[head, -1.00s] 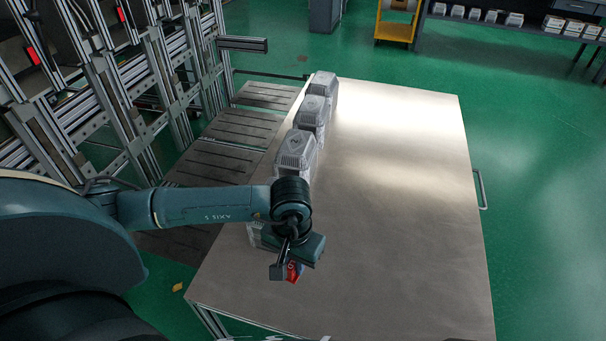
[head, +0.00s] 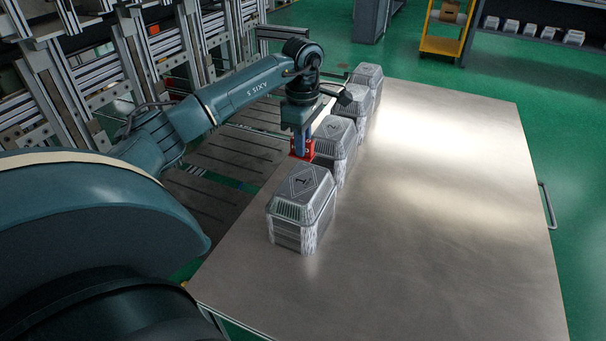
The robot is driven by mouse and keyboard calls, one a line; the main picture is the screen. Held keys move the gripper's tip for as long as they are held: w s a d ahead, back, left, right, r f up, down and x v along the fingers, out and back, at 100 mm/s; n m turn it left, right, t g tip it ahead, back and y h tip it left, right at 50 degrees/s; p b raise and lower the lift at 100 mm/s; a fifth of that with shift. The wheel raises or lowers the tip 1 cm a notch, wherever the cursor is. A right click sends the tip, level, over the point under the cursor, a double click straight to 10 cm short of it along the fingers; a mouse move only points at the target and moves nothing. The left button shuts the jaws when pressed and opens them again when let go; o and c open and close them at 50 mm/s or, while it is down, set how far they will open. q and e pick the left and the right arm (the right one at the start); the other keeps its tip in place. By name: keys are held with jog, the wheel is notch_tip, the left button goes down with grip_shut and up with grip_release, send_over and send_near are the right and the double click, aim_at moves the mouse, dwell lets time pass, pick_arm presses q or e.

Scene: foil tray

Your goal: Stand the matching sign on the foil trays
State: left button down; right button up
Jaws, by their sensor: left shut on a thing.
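Several stacks of silver foil trays stand in a row along the left side of the table. The nearest stack (head: 302,212) shows a "1" in a diamond on top. The second stack (head: 335,140) also has a diamond mark, its figure too small to read surely. My left gripper (head: 303,136) points down, shut on a red sign (head: 301,149) with a small pale mark. The sign is between the nearest and second stacks in the picture; I cannot tell its height. My right gripper is not in view.
The metal table (head: 440,215) is bare to the right of the stacks. Dark slatted panels (head: 215,180) and an aluminium frame (head: 130,60) lie left of it. A yellow cart (head: 443,40) and a shelf with small boxes (head: 520,30) stand at the back.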

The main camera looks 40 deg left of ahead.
pick_arm(q)
notch_tip(320, 180, down, 4)
jog(key=shift+f+b, duration=0.35)
jog(key=shift+f, duration=1.55)
jog(key=shift+f, duration=0.1)
jog(key=c, duration=1.4)
grip_release()
jog(key=shift+o, duration=0.2)
